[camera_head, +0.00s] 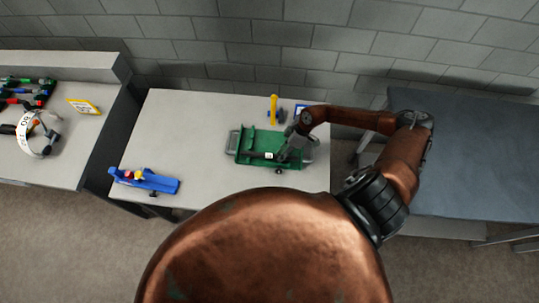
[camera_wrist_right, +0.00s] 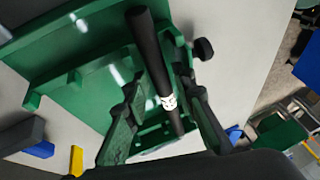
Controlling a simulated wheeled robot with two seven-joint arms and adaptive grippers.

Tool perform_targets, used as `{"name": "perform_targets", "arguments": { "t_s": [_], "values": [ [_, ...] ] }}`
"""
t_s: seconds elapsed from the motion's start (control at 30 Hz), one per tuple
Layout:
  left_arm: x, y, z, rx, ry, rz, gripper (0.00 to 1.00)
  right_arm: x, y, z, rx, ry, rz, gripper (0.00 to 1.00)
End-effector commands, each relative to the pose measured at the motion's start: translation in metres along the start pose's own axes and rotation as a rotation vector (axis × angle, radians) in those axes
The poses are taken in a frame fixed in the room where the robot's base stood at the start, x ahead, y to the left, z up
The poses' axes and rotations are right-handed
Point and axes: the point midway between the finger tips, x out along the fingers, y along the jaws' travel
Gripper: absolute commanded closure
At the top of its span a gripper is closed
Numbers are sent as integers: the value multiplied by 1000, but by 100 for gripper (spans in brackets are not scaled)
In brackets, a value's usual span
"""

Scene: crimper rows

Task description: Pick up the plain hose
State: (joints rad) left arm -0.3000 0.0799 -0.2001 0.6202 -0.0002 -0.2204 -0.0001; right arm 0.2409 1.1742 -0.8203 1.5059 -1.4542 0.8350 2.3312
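A black hose (camera_wrist_right: 148,45) with a white marked label lies along the green tray (camera_wrist_right: 95,100) in the right wrist view. I see no other hose clearly enough to compare it with. The green tray, with grey handles, also shows on the middle table in the head view (camera_head: 246,146). My right gripper (camera_head: 287,151) is low over the right part of the tray. In the wrist view its fingers (camera_wrist_right: 160,75) are open, one on each side of the hose, with gaps showing. My left gripper is not in view.
A blue fixture (camera_head: 152,182) with red and yellow parts stands at the table's front left. A yellow upright piece (camera_head: 274,108) stands behind the tray. The left table (camera_head: 62,155) holds tools and a white ring. A dark grey table (camera_head: 475,150) is at right.

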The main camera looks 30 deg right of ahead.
Motion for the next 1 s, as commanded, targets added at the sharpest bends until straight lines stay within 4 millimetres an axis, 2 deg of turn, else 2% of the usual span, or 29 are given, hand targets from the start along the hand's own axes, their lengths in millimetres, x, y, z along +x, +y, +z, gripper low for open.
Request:
{"name": "perform_targets", "arguments": {
  "t_s": [0.17,0.5,1.0],
  "values": [
    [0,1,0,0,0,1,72,0,0,0,-1,0,1,76],
    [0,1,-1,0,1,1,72,-1,0,0,-1,0,1,100],
    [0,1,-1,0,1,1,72,-3,0,-2,-2,1,1,100]
  ]
}}
